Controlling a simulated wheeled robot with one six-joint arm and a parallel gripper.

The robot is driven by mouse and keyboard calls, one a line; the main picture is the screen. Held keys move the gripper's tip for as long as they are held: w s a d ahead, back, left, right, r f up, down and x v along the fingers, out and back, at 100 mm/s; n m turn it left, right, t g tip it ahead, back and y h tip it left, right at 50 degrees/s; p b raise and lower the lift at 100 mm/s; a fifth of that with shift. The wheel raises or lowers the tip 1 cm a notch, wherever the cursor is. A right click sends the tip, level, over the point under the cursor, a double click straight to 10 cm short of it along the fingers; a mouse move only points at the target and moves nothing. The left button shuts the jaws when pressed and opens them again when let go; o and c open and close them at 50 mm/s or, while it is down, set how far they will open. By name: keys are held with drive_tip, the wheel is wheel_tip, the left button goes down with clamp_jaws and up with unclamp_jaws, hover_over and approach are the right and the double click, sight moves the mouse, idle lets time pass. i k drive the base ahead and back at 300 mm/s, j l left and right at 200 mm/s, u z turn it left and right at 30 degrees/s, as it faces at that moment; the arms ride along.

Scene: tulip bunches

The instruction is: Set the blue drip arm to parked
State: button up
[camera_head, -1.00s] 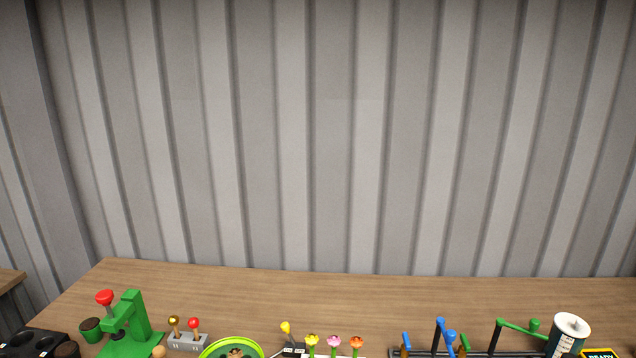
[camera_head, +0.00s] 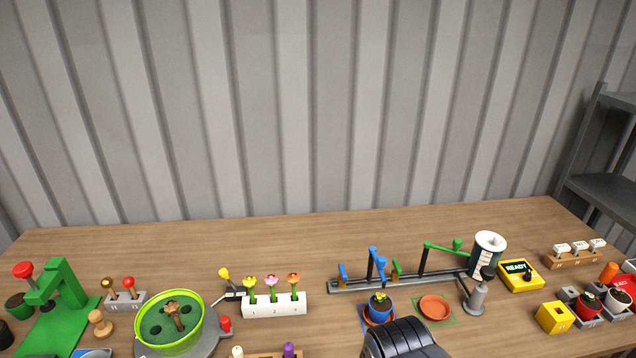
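The blue drip arm (camera_head: 373,262) stands on a dark rail behind the pots. It has an upright post, and its short blue arm reaches forward and down, over a small plant in a blue pot (camera_head: 379,308). A small blue lever (camera_head: 342,273) stands on the rail left of the post. The pot stands on a blue-outlined square. A dark ribbed part, probably of my arm, shows at the bottom edge, in front of the pot. No gripper fingers show.
The green drip arm (camera_head: 441,246) and a small green lever (camera_head: 396,269) share the dark rail (camera_head: 350,288). An orange saucer (camera_head: 434,307), grey stand (camera_head: 476,299), white-topped cylinder (camera_head: 488,255) and yellow READY box (camera_head: 521,275) stand right. A white flower block (camera_head: 274,306) stands left. The table behind the rail is clear.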

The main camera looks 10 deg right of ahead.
sight(380, 261)
drive_tip(key=l+u, duration=0.5)
drive_tip(key=l, duration=0.15)
drive_tip(key=k+l+u, duration=0.2)
drive_tip(key=l+u, duration=0.3)
drive_tip(key=l, duration=0.15)
